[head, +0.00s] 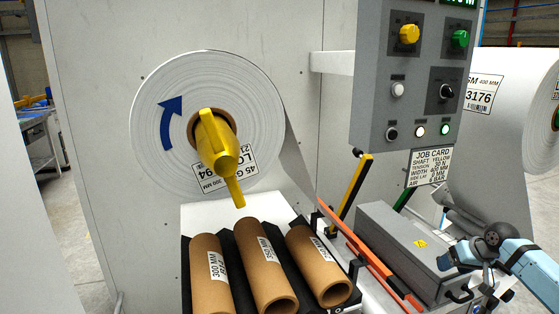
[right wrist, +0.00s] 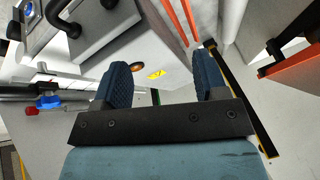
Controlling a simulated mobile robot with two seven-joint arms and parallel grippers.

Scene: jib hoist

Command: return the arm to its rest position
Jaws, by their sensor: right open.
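My right arm comes in from the lower right in the head view, pale blue with a dark wrist joint. Its right gripper (head: 452,256) is by the right side of the grey box (head: 405,240), seen small and side-on. In the right wrist view the two ribbed blue fingers of the right gripper (right wrist: 164,80) stand wide apart with nothing between them. A grey surface with a yellow label (right wrist: 157,75) shows beyond them. I cannot tell whether the gripper touches the box. My left gripper is not in view.
A large white roll (head: 165,150) with a yellow shaft (head: 217,145) is on the machine. Several cardboard cores (head: 262,265) lie in a black rack. A control panel (head: 415,75), orange rail (head: 365,255) and second roll (head: 515,120) stand near the arm.

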